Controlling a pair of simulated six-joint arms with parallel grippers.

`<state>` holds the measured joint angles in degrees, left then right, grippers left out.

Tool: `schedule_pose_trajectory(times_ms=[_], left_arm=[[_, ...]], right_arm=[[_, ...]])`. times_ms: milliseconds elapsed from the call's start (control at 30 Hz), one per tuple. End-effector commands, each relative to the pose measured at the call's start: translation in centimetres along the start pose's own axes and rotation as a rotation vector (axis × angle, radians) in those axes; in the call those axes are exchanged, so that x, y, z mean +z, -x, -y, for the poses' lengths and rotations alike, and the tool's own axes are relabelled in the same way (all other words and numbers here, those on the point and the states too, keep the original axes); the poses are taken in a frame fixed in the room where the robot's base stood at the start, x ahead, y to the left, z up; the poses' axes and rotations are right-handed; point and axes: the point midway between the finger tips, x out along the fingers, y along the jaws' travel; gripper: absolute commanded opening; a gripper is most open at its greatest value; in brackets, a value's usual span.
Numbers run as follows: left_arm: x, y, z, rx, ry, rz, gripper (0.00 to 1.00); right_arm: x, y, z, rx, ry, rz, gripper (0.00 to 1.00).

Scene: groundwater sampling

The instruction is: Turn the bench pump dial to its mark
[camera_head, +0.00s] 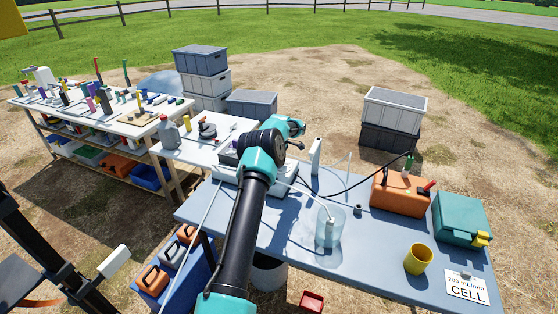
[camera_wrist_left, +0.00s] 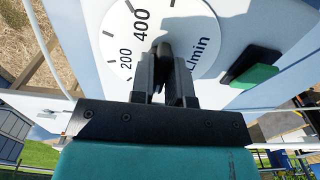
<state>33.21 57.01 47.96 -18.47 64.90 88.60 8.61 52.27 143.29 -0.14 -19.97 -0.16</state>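The bench pump (camera_head: 226,174) is a pale box at the back left of the blue-grey table, largely hidden behind my left arm. Its white dial face (camera_wrist_left: 120,45) fills the upper left wrist view, with 200, 400 and part of "mL/min" printed around it. A black dial knob (camera_wrist_left: 166,50) stands at the dial's centre. My left gripper (camera_wrist_left: 166,72) has its fingers on either side of the knob and appears shut on it; the knob's pointer is hard to make out. The gripper is hidden in the head view. My right gripper is not in view.
The table (camera_head: 290,235) also holds a clear beaker (camera_head: 329,228), an orange case (camera_head: 400,196), a teal case (camera_head: 461,220), a yellow cup (camera_head: 418,260) and a "200 mL/min CELL" card (camera_head: 466,288). A green switch (camera_wrist_left: 255,75) sits beside the dial.

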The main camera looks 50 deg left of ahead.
Motion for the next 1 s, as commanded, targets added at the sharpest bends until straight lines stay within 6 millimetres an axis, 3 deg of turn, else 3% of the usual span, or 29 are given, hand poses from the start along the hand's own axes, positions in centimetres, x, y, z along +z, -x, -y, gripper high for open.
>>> schedule_pose_trajectory(times_ms=[167, 367, 1000], left_arm=[[0.0, 0.01, 0.0, 0.0, 0.0, 0.0, 0.0], [0.0, 0.02, 0.0, 0.0, -0.041, 0.0, 0.0], [0.0, 0.03, -0.01, 0.0, -0.635, 0.0, 0.0]], right_arm=[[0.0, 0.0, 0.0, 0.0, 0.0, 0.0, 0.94], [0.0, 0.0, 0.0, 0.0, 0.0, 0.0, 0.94], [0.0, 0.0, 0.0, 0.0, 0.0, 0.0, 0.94]])
